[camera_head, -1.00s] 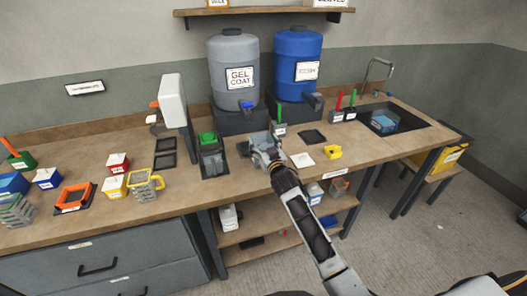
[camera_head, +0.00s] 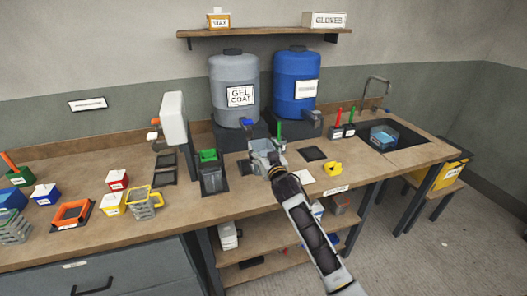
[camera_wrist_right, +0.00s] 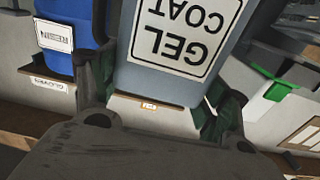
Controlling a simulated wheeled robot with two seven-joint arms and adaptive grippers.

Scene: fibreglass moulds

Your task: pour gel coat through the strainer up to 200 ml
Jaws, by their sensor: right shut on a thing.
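The grey gel coat drum (camera_head: 234,75) stands on a dark block at the back of the bench, with a blue tap (camera_head: 247,122) low on its front. Its label shows upside down in the wrist view (camera_wrist_right: 185,32). My right gripper (camera_head: 263,150) is just in front of and below the tap, shut on a pale grey, boxy thing (camera_head: 261,144) that it largely hides. I cannot tell what that thing is or any level in it. I cannot make out the strainer for certain. My left gripper is out of view.
A blue drum (camera_head: 297,75) stands right of the gel coat. A green-topped container (camera_head: 211,172) stands left of my gripper. Small labelled boxes crowd the left. A yellow item (camera_head: 332,169) and a dark pad (camera_head: 313,153) lie right. The sink (camera_head: 392,135) is farther right.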

